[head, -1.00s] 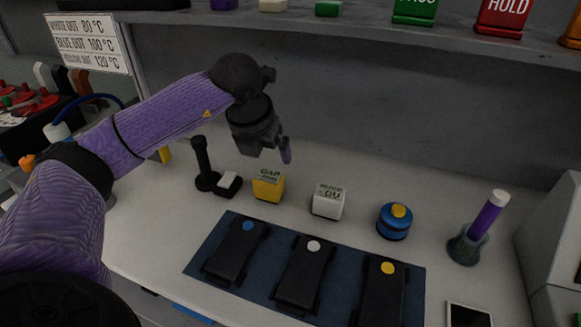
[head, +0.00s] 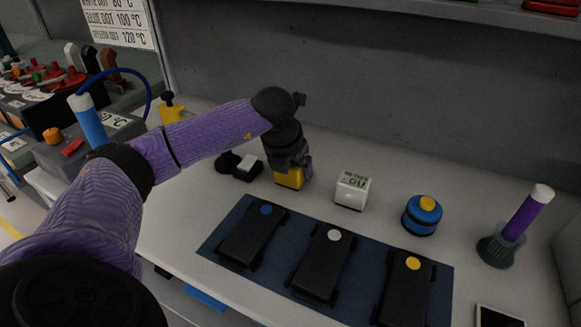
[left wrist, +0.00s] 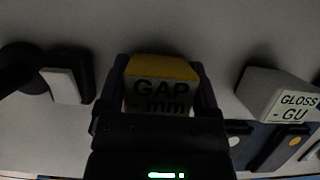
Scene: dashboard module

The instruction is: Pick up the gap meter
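The gap meter is a small yellow block (head: 289,179) on the white worktop, left of the white gloss meter (head: 352,189). In the left wrist view, the gap meter (left wrist: 161,70) has a label reading "GAP - mm". My left gripper (head: 292,165) is lowered over it and hides its upper part in the head view. In the left wrist view, its purple fingers stand on either side of the block. They look open around it, though contact is hard to judge. The block rests on the worktop. My right gripper is not in view.
A black stand with a white-topped block (head: 248,167) is close left of the gripper. A blue mat (head: 225,232) with three black dotted units lies in front. A blue-yellow button (head: 422,215) and a purple stick in a holder (head: 520,220) stand to the right.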

